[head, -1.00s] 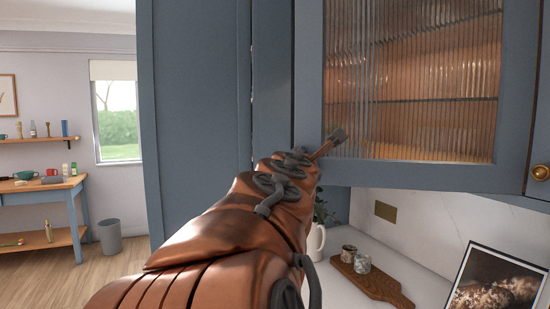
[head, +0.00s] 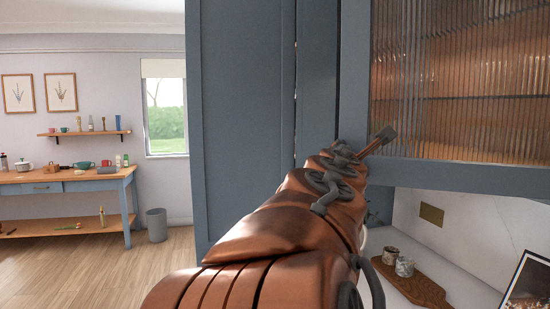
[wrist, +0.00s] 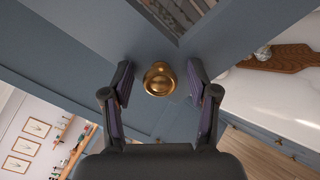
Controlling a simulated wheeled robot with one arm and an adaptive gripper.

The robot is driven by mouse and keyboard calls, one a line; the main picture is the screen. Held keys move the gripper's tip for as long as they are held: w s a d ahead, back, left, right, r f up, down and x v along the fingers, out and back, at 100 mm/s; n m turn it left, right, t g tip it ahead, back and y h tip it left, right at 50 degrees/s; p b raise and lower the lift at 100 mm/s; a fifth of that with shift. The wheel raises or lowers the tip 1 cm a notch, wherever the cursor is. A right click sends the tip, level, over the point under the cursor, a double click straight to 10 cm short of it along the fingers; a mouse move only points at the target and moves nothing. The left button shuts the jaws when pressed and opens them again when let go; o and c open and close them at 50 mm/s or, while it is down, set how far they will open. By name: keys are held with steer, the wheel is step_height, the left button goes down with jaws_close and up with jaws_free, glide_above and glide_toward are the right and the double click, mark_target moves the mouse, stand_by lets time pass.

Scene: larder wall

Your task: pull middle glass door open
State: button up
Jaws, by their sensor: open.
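A blue-framed door with ribbed glass (head: 458,82) fills the upper right of the head view. In the wrist view, a round brass knob (wrist: 160,78) sits on the blue door frame (wrist: 125,30), near a corner of the glass. My gripper (wrist: 160,80) is open, with one dark finger on each side of the knob and visible gaps between. In the head view my gripper (head: 384,137) is at the lower left part of the glass door, and my arm hides this knob. I cannot tell whether the door stands ajar.
A tall blue panel (head: 245,120) stands left of the door. Below are a white worktop, a wooden board (head: 425,287) with two small cups, and a dark picture (head: 528,285).

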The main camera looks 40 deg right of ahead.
mark_target(355, 111)
steer(key=shift+w+r, duration=0.1)
steer(key=shift+r, duration=4.95)
steer(key=shift+c, duration=0.2)
